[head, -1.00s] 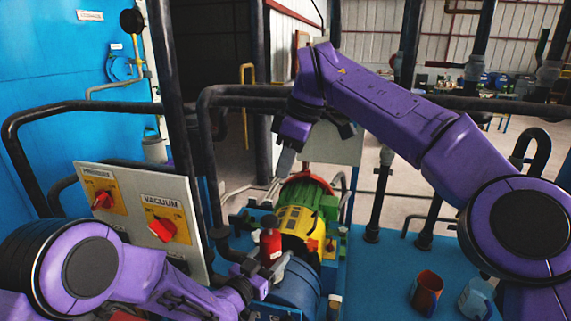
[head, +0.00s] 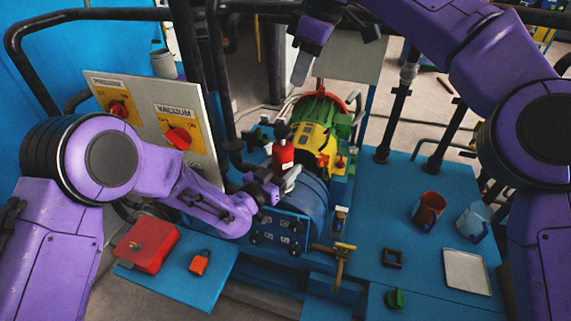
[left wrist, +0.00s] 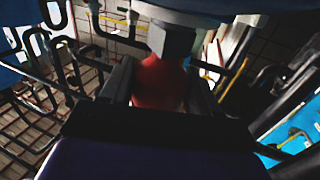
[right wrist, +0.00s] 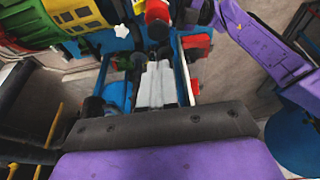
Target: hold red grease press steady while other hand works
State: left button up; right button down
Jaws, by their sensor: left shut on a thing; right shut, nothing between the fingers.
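The red grease press (head: 283,154) stands upright with a dark cap, beside the yellow and green pump (head: 317,137). My left gripper (head: 288,180) is shut on it from the front, low on its body. In the left wrist view the red body (left wrist: 160,85) sits between the two fingers; its lower part is hidden. My right gripper (head: 301,66) hangs above and behind the press, shut and empty, clear of it. In the right wrist view its closed fingers (right wrist: 157,85) point down past the press (right wrist: 157,12).
A control panel (head: 158,117) with two red knobs stands left. On the blue deck lie a red box (head: 147,244), an orange padlock (head: 200,262), a brown cup (head: 428,211), a pale blue jug (head: 474,221) and a white tray (head: 467,271). A black pipe rail (head: 100,14) runs behind.

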aim_at(286, 131)
notch_tip(286, 131, up, 2)
jog(key=shift+r, duration=0.15)
dwell(0.5)
jog(key=x, duration=0.8)
jog(key=d+x, duration=0.1)
jog(key=x, duration=0.4)
jog(key=shift+s, duration=0.2)
jog(key=shift+a+f, duration=0.1)
jog(key=shift+f, duration=0.55)
jog(key=shift+f, duration=0.1)
jog(key=shift+f, duration=1.3)
